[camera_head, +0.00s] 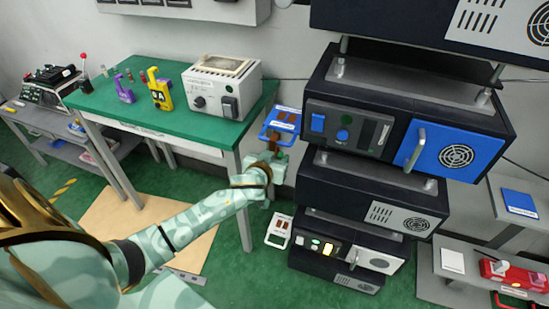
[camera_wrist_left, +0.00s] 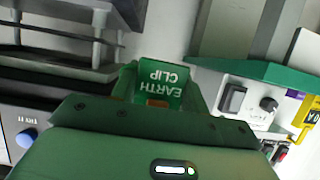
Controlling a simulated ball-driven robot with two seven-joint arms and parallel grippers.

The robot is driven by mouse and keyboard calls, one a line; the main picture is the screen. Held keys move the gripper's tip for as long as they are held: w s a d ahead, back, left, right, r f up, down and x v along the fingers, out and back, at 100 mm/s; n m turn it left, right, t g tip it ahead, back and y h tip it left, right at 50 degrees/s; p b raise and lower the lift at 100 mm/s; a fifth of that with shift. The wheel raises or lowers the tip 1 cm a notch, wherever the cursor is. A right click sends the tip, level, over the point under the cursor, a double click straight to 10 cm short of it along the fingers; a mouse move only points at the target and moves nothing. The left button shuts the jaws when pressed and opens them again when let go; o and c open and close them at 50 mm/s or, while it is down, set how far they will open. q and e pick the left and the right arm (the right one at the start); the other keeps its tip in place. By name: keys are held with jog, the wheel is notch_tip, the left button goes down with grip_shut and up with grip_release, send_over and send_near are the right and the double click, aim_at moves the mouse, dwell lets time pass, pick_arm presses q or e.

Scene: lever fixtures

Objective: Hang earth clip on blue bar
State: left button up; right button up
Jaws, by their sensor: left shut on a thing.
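My left gripper (camera_head: 276,152) is at the end of my pale green arm, between the green table and the stack of dark cabinets. It is shut on the green earth clip (camera_wrist_left: 160,82), whose "EARTH CLIP" lettering appears upside down in the left wrist view. A small blue plate (camera_head: 287,115) with reddish-brown patches is just beyond the gripper in the head view; I cannot tell whether this is the blue bar or whether the clip touches it. My right gripper is not in view.
The dark cabinet stack (camera_head: 365,190), with a blue door (camera_head: 440,152), stands close to the right. The green table (camera_head: 165,110) at the left holds a white instrument (camera_head: 215,95) and yellow and purple tools. A white plate (camera_head: 279,231) is below the gripper.

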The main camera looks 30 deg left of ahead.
pick_arm(q)
jog(key=o, duration=1)
jog(key=shift+o, duration=0.2)
jog(key=p+v, duration=0.4)
jog(key=v, duration=1.2)
jog(key=shift+s, duration=0.2)
